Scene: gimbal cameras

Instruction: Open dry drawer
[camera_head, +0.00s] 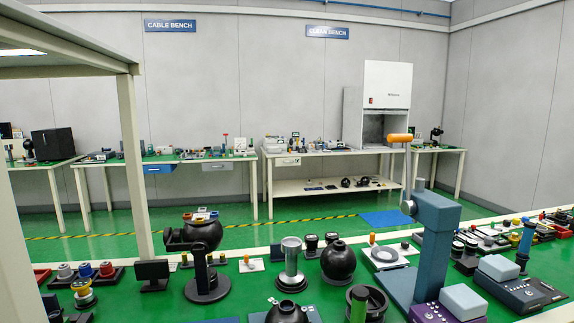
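No label for a dry drawer can be read from here. Three drawer fronts show under the far benches: a blue drawer (159,168) and a grey drawer (217,166) under the cable bench, and a pale drawer (287,161) under the clean bench. All three look closed, but they are small and distant. I cannot tell which one is the dry drawer. My gripper is not in view.
A crowded green-topped bench (235,298) fills the foreground, with a tall blue press (433,235) and black round vessels (338,262). A beige frame post (133,165) stands at left. Green floor (330,236) with a yellow-black stripe and a blue mat (386,218) lies beyond.

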